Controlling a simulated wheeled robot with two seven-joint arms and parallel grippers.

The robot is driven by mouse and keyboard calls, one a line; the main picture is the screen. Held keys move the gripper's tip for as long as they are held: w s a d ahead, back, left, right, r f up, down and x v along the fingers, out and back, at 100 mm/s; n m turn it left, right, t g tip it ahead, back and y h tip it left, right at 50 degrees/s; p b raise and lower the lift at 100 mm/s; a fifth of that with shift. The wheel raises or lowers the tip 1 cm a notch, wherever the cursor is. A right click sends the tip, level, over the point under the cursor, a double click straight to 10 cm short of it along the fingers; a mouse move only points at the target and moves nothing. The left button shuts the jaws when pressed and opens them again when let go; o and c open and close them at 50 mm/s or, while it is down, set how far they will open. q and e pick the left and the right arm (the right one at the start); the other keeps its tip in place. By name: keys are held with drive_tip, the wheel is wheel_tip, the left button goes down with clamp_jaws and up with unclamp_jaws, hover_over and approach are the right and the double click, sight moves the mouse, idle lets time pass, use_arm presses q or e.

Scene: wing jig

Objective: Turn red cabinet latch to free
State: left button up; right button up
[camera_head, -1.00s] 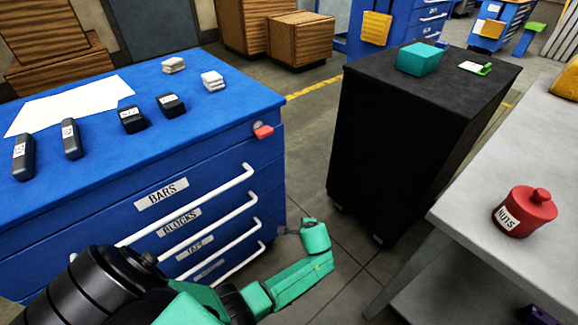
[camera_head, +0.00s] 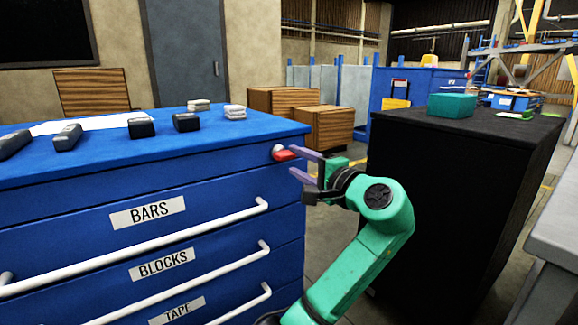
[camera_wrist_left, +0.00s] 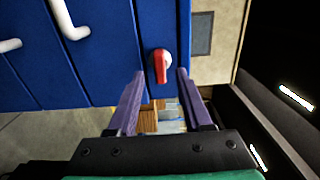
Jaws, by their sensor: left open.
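The red latch (camera_head: 285,155) sits on a round grey base at the upper right corner of the blue cabinet (camera_head: 60,195). In the left wrist view the red latch (camera_wrist_left: 161,66) lies ahead, between the lines of the two fingers and beyond their tips. My left gripper (camera_head: 297,161) has purple fingers spread apart, with the tips close to the latch. In the left wrist view the left gripper (camera_wrist_left: 159,74) is open and empty. Whether a fingertip touches the latch I cannot tell. My right gripper is not in view.
Drawers with white handles (camera_head: 200,265) fill the cabinet front below the latch. Black blocks (camera_head: 186,122) and bars lie on its top. A black cabinet (camera_head: 450,190) with a teal box (camera_head: 452,105) stands to the right, with a floor gap between.

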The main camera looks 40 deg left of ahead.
sight(288, 158)
use_arm(q)
drive_tip(key=x, duration=0.4)
clamp_jaws()
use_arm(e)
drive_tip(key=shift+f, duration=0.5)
